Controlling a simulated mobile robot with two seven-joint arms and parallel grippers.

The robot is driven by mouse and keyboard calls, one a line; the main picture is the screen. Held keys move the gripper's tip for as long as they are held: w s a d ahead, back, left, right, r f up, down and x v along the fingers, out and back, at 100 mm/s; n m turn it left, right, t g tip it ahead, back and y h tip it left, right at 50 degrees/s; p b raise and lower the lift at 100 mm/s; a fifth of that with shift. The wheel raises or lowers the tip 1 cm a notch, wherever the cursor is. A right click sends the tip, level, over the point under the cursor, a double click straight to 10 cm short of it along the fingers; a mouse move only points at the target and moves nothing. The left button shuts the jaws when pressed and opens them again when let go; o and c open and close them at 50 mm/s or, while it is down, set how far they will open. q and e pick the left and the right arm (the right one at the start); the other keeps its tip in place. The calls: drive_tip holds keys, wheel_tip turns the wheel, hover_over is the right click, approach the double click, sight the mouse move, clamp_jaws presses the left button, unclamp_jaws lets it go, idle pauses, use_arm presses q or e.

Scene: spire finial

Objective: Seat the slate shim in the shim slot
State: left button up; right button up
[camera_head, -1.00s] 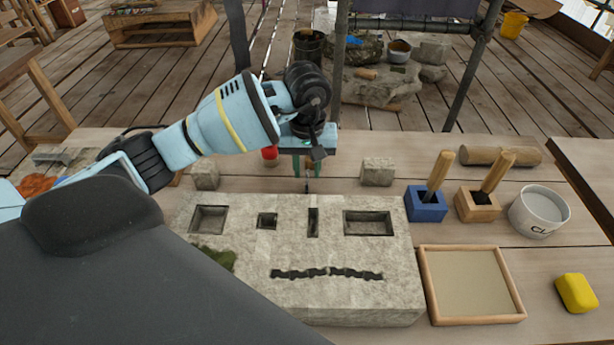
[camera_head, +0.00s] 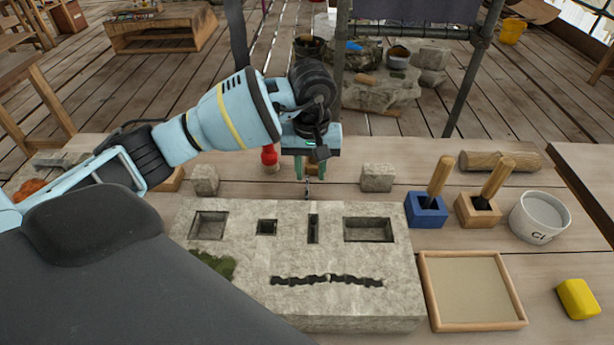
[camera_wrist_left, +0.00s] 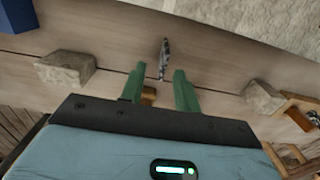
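The slate shim (camera_head: 307,189) is a thin dark sliver behind the stone block (camera_head: 300,300). In the left wrist view the shim (camera_wrist_left: 164,60) shows as a narrow grey strip. My left gripper (camera_head: 307,174) points down behind the block, close above the shim. In the left wrist view its two green fingers (camera_wrist_left: 159,72) are apart, with the shim seen in the gap between them and reaching past the tips; I see no contact. The shim slot (camera_head: 313,229) is the narrow upright opening in the block's top, empty. My right gripper is out of view.
Small stone cubes (camera_head: 205,180) and (camera_head: 377,177) stand on either side behind the block. A red-topped peg (camera_head: 269,156) stands near my gripper. Blue (camera_head: 427,212) and wooden (camera_head: 478,210) holders, a bucket (camera_head: 540,214), a framed tray (camera_head: 424,290) and a yellow sponge (camera_head: 577,298) are at right.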

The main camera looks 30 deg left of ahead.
sight(307, 183)
use_arm(q)
drive_tip(key=shift+f, duration=1.25)
drive_tip(key=shift+w+a+f+p, duration=0.1)
drive_tip(key=shift+a+f+p, duration=0.15)
drive_tip(key=shift+f, duration=1.05)
drive_tip(key=shift+w+a+f+p, duration=0.1)
drive_tip(key=shift+a+f, duration=0.1)
drive_tip(key=shift+f, duration=1.1)
drive_tip(key=shift+s, duration=0.1)
clamp_jaws()
